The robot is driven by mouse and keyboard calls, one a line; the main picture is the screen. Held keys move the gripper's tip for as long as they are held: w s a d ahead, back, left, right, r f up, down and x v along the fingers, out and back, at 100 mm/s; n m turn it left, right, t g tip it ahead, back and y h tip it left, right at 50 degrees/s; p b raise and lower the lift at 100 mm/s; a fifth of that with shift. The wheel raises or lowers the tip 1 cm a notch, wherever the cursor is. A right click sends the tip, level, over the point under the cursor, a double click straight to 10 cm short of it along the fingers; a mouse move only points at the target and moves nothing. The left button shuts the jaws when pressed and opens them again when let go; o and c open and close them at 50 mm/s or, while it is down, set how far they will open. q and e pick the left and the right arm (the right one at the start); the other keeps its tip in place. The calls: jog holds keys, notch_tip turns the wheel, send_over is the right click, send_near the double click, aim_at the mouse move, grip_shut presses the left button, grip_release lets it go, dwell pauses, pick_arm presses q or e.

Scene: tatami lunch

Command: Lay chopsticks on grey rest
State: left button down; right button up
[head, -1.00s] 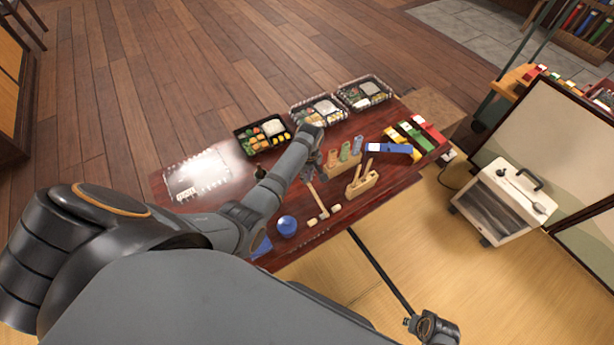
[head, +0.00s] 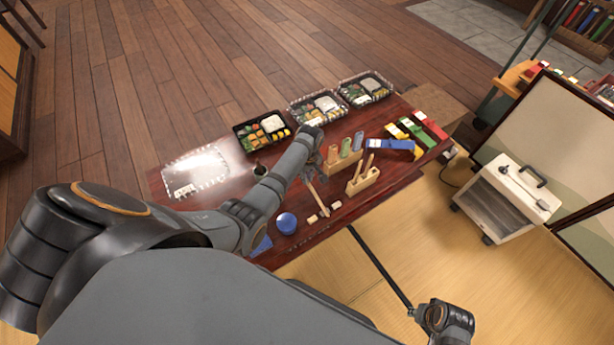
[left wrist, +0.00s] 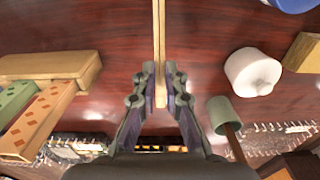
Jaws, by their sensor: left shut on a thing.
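My left gripper (head: 312,174) is over the middle of the red-brown table. In the left wrist view its fingers (left wrist: 164,92) are closed on a pair of pale wooden chopsticks (left wrist: 158,40). The chopsticks (head: 318,195) point toward the table's near edge in the head view. Two small pale blocks, one left (head: 312,219) and one right (head: 336,205), lie near their far ends; I cannot tell whether either is the grey rest. My right gripper (head: 424,313) seems to be at the lower right, away from the table; its jaws are unclear.
Wooden stands (head: 362,180) with upright pieces are right of the left gripper. A blue ball (head: 287,223) is to its left. Bento trays (head: 263,134) line the back edge. In the wrist view a white round piece (left wrist: 250,72) and a grey-green cylinder (left wrist: 221,113) are close on the right.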

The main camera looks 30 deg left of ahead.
pick_arm(q)
jog(key=c, duration=1.3)
grip_release()
jog(key=shift+c, duration=0.2)
jog(key=shift+o, duration=0.4)
jog(key=o, duration=0.4)
jog(key=shift+r, duration=0.15)
